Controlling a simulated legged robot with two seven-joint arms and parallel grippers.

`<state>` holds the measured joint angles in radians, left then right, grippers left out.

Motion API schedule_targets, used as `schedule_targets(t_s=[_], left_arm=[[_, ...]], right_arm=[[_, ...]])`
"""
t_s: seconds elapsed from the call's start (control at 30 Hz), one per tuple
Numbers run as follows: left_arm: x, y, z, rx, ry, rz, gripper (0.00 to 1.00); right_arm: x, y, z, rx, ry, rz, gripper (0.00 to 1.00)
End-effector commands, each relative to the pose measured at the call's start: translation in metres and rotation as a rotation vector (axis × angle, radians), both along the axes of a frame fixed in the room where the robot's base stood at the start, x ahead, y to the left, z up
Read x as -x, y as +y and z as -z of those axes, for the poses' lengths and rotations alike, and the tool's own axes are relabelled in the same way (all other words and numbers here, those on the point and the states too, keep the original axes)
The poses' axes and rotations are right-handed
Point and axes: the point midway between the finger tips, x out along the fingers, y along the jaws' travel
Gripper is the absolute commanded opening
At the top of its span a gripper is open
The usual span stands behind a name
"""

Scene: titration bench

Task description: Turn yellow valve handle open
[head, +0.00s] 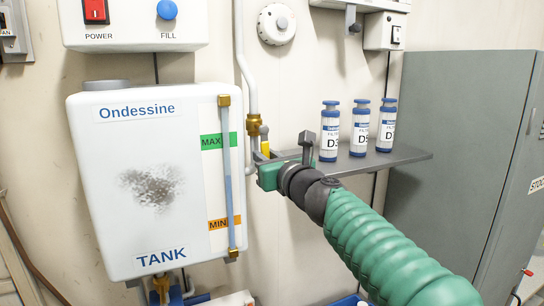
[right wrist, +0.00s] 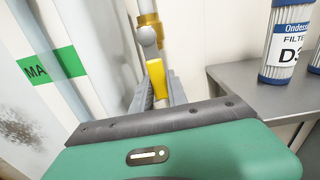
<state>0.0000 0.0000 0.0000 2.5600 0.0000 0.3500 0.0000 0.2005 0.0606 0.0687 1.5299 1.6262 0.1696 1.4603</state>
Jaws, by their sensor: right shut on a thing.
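The yellow valve handle (right wrist: 157,78) hangs downward below a grey knob and a brass fitting (right wrist: 149,20) on the white pipe in the right wrist view. In the head view, the handle (head: 265,147) shows only as a small yellow bit beside the brass valve (head: 253,124). My right gripper (right wrist: 160,92) has its grey fingers on both sides of the handle's lower end and is shut on it. The green gripper body hides the lower part of the fingers. My left gripper is not in view.
A white Ondessine tank (head: 110,220) with a level tube stands left of the valve. A grey shelf (head: 400,158) with three filter bottles (head: 330,130) is close on the right. A grey cabinet (head: 450,150) stands further right. A control box (head: 135,22) is above the tank.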

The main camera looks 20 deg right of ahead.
Motion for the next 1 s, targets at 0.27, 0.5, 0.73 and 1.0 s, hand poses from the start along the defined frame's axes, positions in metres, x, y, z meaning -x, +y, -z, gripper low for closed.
schedule_targets(t_s=[0.27, 0.5, 0.73, 1.0], left_arm=[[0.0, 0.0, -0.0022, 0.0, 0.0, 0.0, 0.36], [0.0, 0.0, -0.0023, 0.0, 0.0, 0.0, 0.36], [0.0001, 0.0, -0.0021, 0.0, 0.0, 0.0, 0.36], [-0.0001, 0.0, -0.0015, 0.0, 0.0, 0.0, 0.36]], right_arm=[[0.003, 0.0015, -0.0136, -0.062, -0.019, 0.004, 0.0], [0.0031, 0.0015, -0.0136, -0.07, -0.019, 0.005, 0.0], [0.003, 0.0014, -0.0134, -0.068, -0.019, 0.005, 0.26], [0.0016, 0.0017, -0.0082, -0.065, -0.011, 0.004, 0.41]])
